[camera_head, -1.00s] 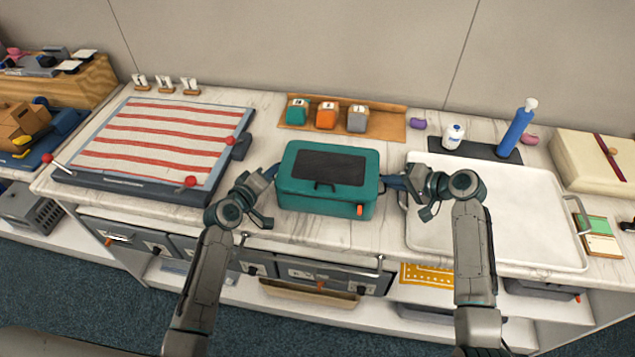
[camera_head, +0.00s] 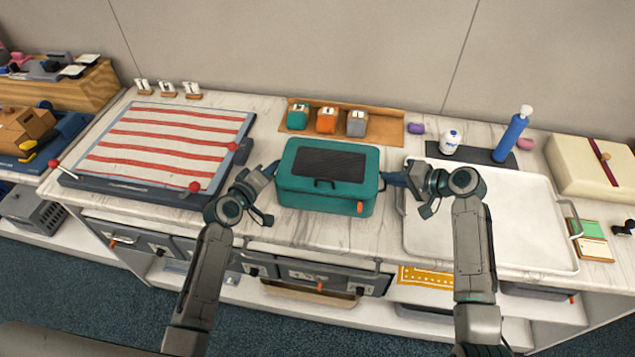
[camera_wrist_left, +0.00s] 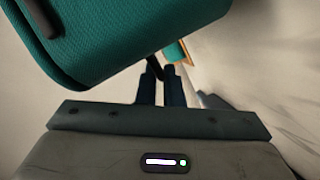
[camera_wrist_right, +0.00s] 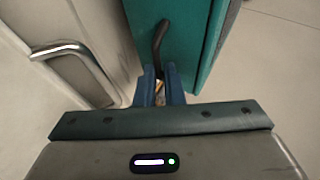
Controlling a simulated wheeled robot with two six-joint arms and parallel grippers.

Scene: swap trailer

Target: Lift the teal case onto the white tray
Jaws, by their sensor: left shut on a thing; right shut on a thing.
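The teal case (camera_head: 325,196) has a dark panel on its lid and an orange latch on its front. It is level between my grippers, left of the white tray (camera_head: 485,225), which is empty. My left gripper (camera_head: 272,171) is shut on the case's left handle. My right gripper (camera_head: 396,180) is shut on its right handle, near the tray's left edge. The case fills the top of the left wrist view (camera_wrist_left: 130,40). The right wrist view shows its side (camera_wrist_right: 195,50) and a dark handle at the fingers. I cannot tell how far its underside is above the counter.
A striped board (camera_head: 160,145) with red-knobbed levers lies left. Small coloured blocks on a brown board (camera_head: 380,121) stand behind the case. A white bottle (camera_head: 450,142) and blue bottle (camera_head: 511,135) stand behind the tray. A cream box (camera_head: 590,172) is right.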

